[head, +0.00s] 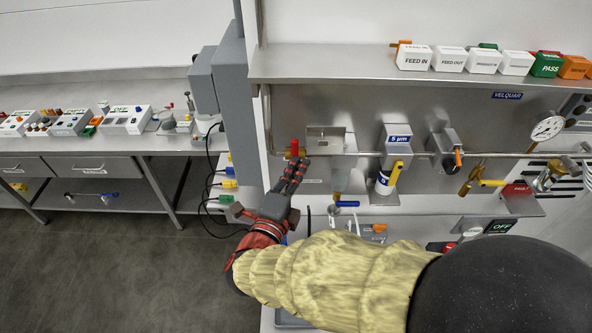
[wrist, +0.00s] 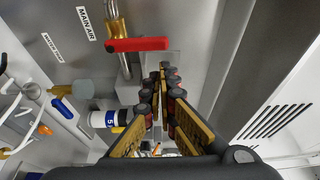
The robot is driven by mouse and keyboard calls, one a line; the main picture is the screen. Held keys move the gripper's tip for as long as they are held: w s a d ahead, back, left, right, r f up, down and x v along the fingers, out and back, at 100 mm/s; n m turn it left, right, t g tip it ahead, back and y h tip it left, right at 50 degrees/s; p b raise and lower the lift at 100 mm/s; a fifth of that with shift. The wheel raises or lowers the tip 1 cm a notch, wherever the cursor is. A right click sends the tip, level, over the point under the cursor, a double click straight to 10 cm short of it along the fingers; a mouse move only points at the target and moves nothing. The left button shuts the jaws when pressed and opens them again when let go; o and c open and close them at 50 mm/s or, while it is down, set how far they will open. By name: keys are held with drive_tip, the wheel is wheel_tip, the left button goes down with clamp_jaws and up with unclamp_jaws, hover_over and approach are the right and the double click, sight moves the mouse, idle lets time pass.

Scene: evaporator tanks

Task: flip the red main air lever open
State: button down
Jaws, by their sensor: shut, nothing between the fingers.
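The red main air lever (wrist: 138,44) sits on a brass valve (wrist: 118,28) on a thin metal pipe, beside a "MAIN AIR" label (wrist: 87,24). In the wrist view the lever lies roughly crosswise to the pipe. In the head view the lever (head: 294,147) shows small and end-on at the pipe's left end. My gripper (head: 299,163) is shut and empty, its tips just below the lever. In the wrist view the fingertips (wrist: 165,70) are close to the lever's free end; I cannot tell if they touch it.
The pipe runs right to a filter housing (head: 396,140) with a yellow handle, and a pressure gauge (head: 547,127). A blue-handled valve (head: 347,204) is below right of my gripper. A grey column (head: 232,110) stands left. Labelled blocks line the shelf (head: 330,62) above.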

sight(295, 154)
drive_tip(key=shift+p+x, duration=0.35)
drive_tip(key=shift+x, duration=2.8)
drive_tip(key=shift+w+b, duration=0.15)
drive_tip(key=shift+b, duration=0.15)
